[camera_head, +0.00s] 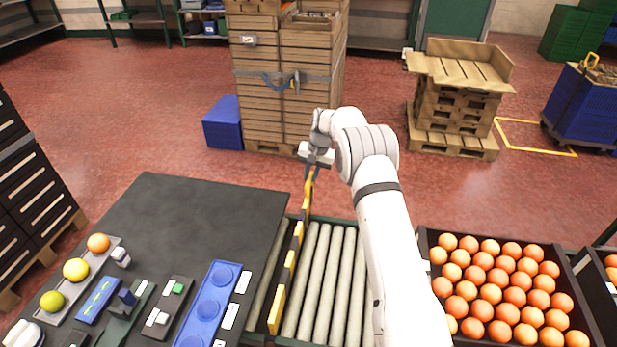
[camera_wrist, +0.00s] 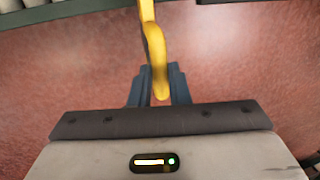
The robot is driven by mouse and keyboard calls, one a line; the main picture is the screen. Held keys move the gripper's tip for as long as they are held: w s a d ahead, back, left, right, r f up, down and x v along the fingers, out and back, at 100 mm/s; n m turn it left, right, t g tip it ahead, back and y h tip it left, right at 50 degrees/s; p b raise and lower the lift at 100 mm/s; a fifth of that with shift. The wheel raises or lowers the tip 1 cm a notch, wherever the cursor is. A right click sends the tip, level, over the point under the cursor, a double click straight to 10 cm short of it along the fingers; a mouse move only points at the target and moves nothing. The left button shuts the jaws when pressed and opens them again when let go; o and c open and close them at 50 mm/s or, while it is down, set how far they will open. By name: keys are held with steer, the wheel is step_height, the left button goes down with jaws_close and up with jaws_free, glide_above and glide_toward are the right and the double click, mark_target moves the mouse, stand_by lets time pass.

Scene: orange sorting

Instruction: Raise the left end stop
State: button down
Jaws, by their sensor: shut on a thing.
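My gripper (camera_head: 312,168) is at the far end of the roller conveyor in the head view. The lower part of the stop is hard to make out in the head view. Whether it is lifted cannot be told.
A dark table (camera_head: 190,215) at left holds a tray with three fruits (camera_head: 76,270) and a blue block with round recesses (camera_head: 212,308). A crate of oranges (camera_head: 427,240) stands at right.

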steer(key=c, duration=1.5)
jaws_free()
steer(key=shift+r, duration=0.35)
steer(key=shift+o, duration=0.7)
steer(key=shift+f, duration=0.15)
step_height(320, 180, up, 8)
steer(key=d, duration=0.1)
steer(key=shift+s+d+f, duration=0.15)
steer(key=shift+d, duration=0.05)
